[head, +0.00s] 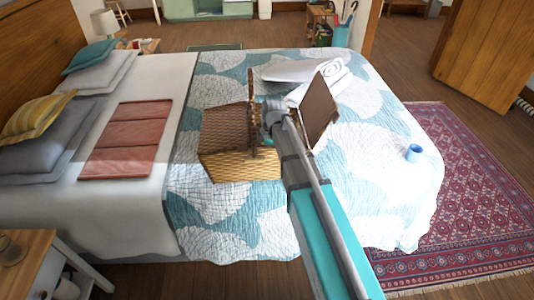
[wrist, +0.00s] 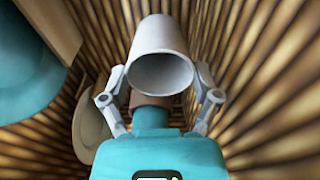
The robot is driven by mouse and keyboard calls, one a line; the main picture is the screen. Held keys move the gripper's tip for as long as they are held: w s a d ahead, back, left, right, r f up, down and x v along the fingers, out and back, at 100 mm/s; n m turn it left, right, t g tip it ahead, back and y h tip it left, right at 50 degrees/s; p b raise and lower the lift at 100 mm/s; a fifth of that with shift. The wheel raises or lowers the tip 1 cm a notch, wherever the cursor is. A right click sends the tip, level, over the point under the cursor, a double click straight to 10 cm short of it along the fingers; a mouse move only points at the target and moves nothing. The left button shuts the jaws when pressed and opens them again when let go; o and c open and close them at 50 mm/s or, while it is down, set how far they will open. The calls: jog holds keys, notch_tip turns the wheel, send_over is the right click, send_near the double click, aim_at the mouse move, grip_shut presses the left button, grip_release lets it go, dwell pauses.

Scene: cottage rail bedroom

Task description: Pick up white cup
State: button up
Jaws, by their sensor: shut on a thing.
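In the wrist view the white cup (wrist: 160,40) sits between the two fingers of my gripper (wrist: 160,90), which is shut on it. The cup's open mouth faces the wrist camera. Ribbed wicker walls of the basket (wrist: 270,60) surround the cup and gripper. In the head view the wicker picnic basket (head: 240,166) stands on the bed with its lids raised. My arm reaches to the basket, and my gripper and the cup are hidden there.
A pale round-edged object (wrist: 90,130) lies beside the gripper inside the basket. A blue cup (head: 413,153) stands near the bed's right edge. Folded white towels (head: 300,71) lie behind the basket. A red folded blanket (head: 128,140) lies left.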

notch_tip(320, 180, up, 8)
jog(key=p, duration=0.7)
jog(key=shift+f, duration=0.1)
